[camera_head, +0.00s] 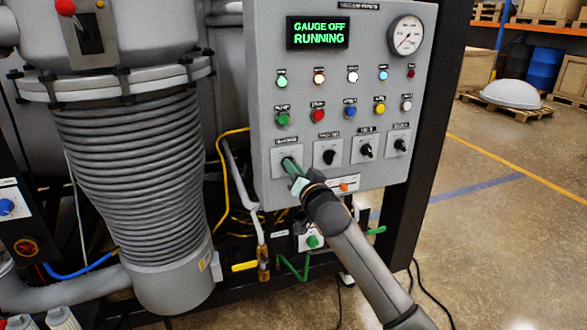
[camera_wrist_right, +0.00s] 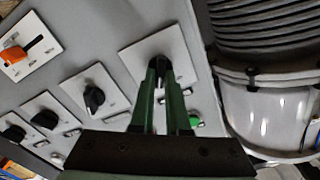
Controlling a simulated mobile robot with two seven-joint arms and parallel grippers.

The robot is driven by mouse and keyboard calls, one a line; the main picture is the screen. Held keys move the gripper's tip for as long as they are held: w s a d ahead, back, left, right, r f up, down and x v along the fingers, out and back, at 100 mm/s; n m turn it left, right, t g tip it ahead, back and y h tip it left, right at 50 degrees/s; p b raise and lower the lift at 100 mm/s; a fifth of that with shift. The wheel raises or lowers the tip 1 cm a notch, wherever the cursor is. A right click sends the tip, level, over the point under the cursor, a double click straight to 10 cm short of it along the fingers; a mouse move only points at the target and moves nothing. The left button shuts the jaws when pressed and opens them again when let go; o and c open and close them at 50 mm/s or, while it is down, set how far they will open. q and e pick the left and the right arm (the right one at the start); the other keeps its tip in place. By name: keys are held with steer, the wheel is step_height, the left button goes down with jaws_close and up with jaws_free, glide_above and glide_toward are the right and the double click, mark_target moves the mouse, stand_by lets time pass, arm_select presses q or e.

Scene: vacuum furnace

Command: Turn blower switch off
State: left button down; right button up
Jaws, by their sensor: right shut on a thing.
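A grey control panel (camera_head: 262,90) carries a row of black rotary switches on pale plates. Their labels are too small to read, so I cannot tell which is the blower switch. My right gripper (camera_head: 290,168) reaches the leftmost switch, whose plate (camera_head: 278,172) shows around the fingers. In the right wrist view the green fingers (camera_wrist_right: 160,80) are shut on that switch's black knob (camera_wrist_right: 159,63). The fingers partly hide the knob. The display (camera_head: 318,33) reads "GAUGE OFF RUNNING". My left gripper is not in view.
Other rotary switches (camera_head: 329,156) sit close to the right. Coloured lamps and buttons (camera_head: 318,114) are above, and an orange-handled switch (camera_head: 345,185) is just below right. A ribbed grey vessel (camera_head: 130,180) stands left.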

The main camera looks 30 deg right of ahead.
jaws_close()
steer(key=shift+p, duration=0.35)
steer(key=shift+a+n+p, duration=0.2)
steer(key=shift+n+p, duration=3)
steer(key=shift+n, duration=2.7)
steer(key=o, duration=0.6)
jaws_free()
steer(key=shift+o, duration=0.2)
